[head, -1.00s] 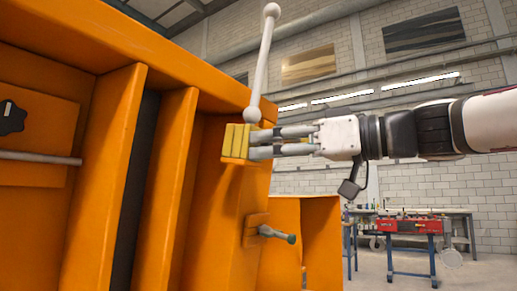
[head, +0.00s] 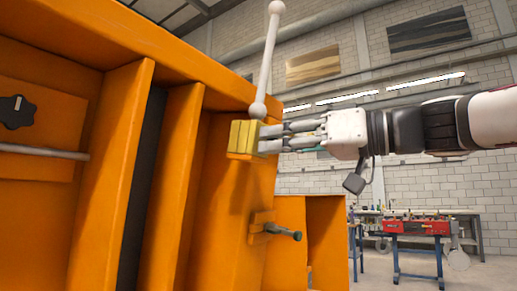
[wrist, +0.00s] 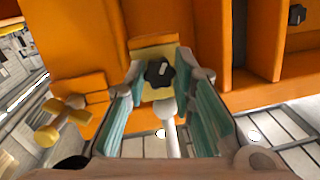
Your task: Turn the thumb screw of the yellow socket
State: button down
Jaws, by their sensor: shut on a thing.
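The yellow socket (head: 243,137) sits on the upper right part of the orange frame, with a white ball-ended rod (head: 266,60) rising from it, slightly tilted. In the wrist view the socket (wrist: 153,47) carries a black star-shaped thumb screw (wrist: 160,73). My gripper (head: 263,138) reaches in from the right, its fingertips at the socket's right side. In the wrist view my gripper (wrist: 161,77) has its two teal-padded fingers on either side of the thumb screw, shut on it. The thumb screw is hidden by the fingers in the head view.
The large orange frame (head: 228,190) fills the left. Another black knob (head: 16,112) sits at far left above a grey bar (head: 40,152). A short grey handle (head: 284,232) juts out below the socket. Workbenches (head: 420,228) stand far back right.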

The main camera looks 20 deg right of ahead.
jog(key=shift+w+f+m+t+y+b, duration=0.2)
jog(key=shift+m+t+b, duration=0.3)
jog(key=shift+m, duration=4)
jog(key=shift+s+f+m+t+y+b, duration=0.15)
jog(key=shift+m+t+y+b, duration=0.35)
jog(key=shift+m, duration=4)
jog(key=shift+w+f+m+t+y+b, duration=0.25)
jog(key=shift+m+t, duration=0.45)
jog(key=shift+m, duration=3.8)
jog(key=shift+s, duration=0.2)
jog(key=c, duration=1.4)
grip_release()
jog(key=shift+r, duration=0.15)
jog(key=shift+o, duration=0.2)
jog(key=v, duration=1.2)
jog(key=shift+a, duration=0.15)
